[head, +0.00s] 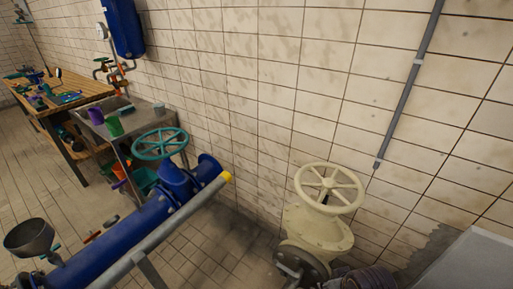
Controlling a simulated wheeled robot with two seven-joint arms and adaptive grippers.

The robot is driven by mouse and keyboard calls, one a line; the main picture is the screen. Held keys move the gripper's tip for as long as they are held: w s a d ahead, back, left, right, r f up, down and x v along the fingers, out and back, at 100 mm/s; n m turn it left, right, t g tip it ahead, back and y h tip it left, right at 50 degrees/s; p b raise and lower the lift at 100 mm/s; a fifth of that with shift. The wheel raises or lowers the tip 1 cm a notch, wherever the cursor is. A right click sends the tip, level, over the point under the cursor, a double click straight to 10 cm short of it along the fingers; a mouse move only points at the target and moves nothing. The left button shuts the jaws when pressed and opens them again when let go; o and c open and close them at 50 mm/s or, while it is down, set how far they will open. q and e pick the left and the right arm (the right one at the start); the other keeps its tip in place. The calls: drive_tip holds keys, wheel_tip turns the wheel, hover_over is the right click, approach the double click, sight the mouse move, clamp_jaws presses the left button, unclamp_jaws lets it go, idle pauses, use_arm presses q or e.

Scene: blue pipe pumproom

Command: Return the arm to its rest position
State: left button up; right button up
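Neither of my arms and neither gripper can be made out in the head view. A cream valve with a round spoked handwheel (329,188) stands at the lower right, near the tiled wall. A blue pipe (125,240) with a teal handwheel (160,143) runs from the lower left toward the middle. No gripper is seen touching either one.
A grey rail with a yellow end (175,230) runs along the blue pipe. A dark funnel (29,238) is at the lower left. A wooden workbench (85,92) with tools and a sink stand at the upper left. A grey surface (475,262) fills the lower right corner.

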wheel_tip(320, 180, down, 32)
drive_tip(key=s+g, duration=0.1)
drive_tip(key=s, duration=0.1)
drive_tip(key=s+d+f, duration=0.3)
drive_tip(key=s+f, duration=0.7)
drive_tip(key=s, duration=0.1)
drive_tip(key=s+d+f+g, duration=0.1)
drive_tip(key=s+d+f, duration=0.2)
drive_tip(key=s+f, duration=0.7)
drive_tip(key=shift+s+d+f+n, duration=0.2)
drive_tip(key=shift+s+f+n, duration=0.1)
drive_tip(key=shift+s, duration=0.25)
drive_tip(key=shift+a, duration=0.1)
idle(0.3)
